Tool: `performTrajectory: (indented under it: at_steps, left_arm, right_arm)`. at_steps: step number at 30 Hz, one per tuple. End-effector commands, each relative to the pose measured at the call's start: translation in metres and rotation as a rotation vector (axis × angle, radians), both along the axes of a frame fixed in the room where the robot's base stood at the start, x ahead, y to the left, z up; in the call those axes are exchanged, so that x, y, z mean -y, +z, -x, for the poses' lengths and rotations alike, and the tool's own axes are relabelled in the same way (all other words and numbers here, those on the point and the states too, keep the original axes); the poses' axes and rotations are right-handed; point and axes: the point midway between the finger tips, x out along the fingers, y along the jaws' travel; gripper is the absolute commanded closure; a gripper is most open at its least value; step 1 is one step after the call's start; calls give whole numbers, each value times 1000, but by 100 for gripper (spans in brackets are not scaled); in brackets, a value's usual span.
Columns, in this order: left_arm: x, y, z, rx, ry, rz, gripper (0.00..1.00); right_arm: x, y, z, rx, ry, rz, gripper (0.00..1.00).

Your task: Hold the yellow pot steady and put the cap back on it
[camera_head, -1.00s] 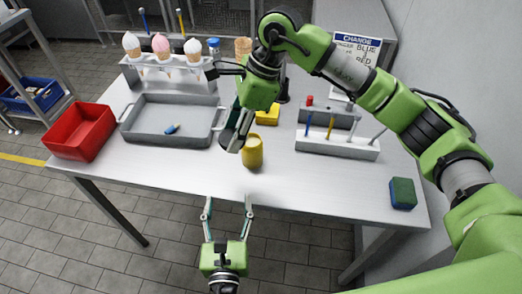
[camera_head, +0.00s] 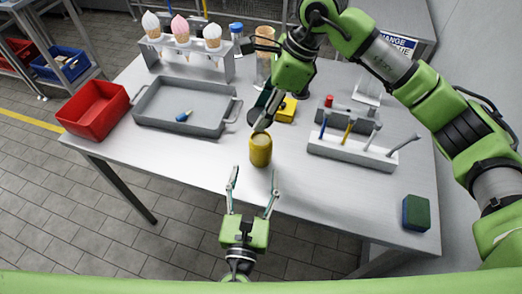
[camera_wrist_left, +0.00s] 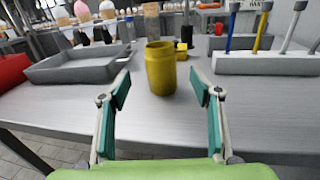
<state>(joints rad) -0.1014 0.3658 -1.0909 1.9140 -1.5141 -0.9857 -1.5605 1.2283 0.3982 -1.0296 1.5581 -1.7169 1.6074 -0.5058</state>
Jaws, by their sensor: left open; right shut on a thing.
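The yellow pot (camera_head: 260,152) stands upright near the front edge of the table; it also shows in the left wrist view (camera_wrist_left: 160,70). My left gripper (camera_head: 254,180) is open and empty in front of the pot. Its two fingers are spread wide, and in the left wrist view (camera_wrist_left: 160,92) the pot is between and beyond them, apart from both. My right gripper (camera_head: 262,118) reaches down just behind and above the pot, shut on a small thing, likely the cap. That thing is mostly hidden by the fingers, so its shape is unclear.
A grey tray (camera_head: 205,127) with a small blue-and-yellow item and a red bin (camera_head: 92,110) are left. A cone rack (camera_head: 185,48) stands behind. A yellow block (camera_head: 287,112) is behind the pot; a tool rack (camera_head: 350,149) and a green-blue sponge (camera_head: 416,213) are right.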

Motion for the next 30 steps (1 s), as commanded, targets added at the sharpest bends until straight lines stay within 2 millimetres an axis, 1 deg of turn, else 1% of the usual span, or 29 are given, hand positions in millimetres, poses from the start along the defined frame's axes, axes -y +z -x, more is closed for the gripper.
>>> performTrajectory:
  at_steps: [5, 12, 15, 18, 24, 30]
  left_arm:
    - [3, 2, -28, 6, 2, 0, 42]
    - [10, 1, -74, 4, 1, -1, 42]
    - [12, 1, -90, 3, 2, -2, 42]
    - [14, 1, -101, 2, 1, -1, 42]
    - [15, 0, -113, 1, 0, 0, 42]
    - [15, 0, -113, 0, 0, 0, 42]
  right_arm:
    - [0, 0, 0, 0, -1, 0, 63]
    - [0, 0, 0, 0, -1, 0, 63]
    - [0, 0, 0, 0, -1, 0, 63]
    - [0, 0, 0, 0, -1, 0, 63]
    - [0, 0, 0, 0, -1, 0, 63]
    - [0, 0, 0, 0, -1, 0, 63]
